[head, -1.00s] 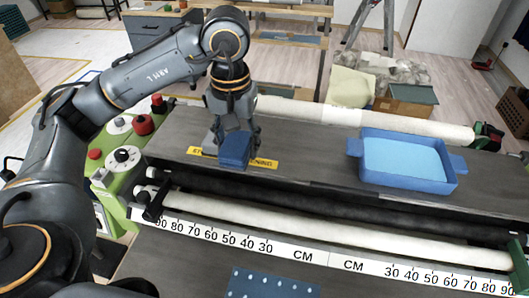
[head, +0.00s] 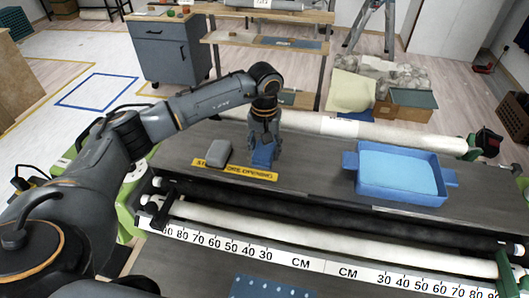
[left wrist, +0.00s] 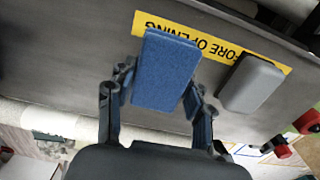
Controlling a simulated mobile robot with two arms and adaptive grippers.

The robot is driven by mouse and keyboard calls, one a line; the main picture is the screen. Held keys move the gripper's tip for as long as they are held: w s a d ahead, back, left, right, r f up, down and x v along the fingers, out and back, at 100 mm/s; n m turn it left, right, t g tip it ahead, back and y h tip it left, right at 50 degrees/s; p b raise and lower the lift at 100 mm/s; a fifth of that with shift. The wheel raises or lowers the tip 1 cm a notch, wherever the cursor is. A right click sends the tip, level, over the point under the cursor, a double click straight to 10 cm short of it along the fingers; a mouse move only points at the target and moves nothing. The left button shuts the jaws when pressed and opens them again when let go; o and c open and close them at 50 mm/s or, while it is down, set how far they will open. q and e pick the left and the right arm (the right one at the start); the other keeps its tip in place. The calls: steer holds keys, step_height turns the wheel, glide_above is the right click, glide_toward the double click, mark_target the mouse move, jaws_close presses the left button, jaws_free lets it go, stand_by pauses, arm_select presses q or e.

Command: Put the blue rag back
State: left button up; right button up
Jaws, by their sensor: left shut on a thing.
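The blue rag (head: 262,155), a folded block shape, is held in my left gripper (head: 265,146) over the grey machine deck, by the yellow warning label (head: 235,170). In the left wrist view the rag (left wrist: 165,70) sits between the two fingers of the left gripper (left wrist: 160,92), which are shut on it. Whether its underside touches the deck I cannot tell. A grey block (head: 218,153) lies on the deck just left of the rag; it also shows in the left wrist view (left wrist: 251,83). My right gripper is not in view.
A blue tray (head: 436,200) with handles stands on the deck to the right. White rollers and a ruler strip (head: 300,262) run along the front. A dotted blue sheet (head: 270,288) lies at the bottom. The deck between rag and tray is clear.

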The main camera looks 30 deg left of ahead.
mark_target(265, 157)
arm_select(q)
step_height(265, 157, down, 2)
steer(key=shift+f+p, duration=0.1)
steer(key=shift+p, duration=0.5)
steer(key=shift+f, duration=0.2)
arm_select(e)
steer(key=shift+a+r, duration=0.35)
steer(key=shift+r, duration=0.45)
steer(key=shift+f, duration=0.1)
arm_select(q)
steer(key=shift+f+b, duration=0.3)
steer(key=shift+b, duration=0.2)
steer(key=o, duration=1.2)
steer(key=shift+r, duration=0.1)
steer(key=shift+c, duration=0.2)
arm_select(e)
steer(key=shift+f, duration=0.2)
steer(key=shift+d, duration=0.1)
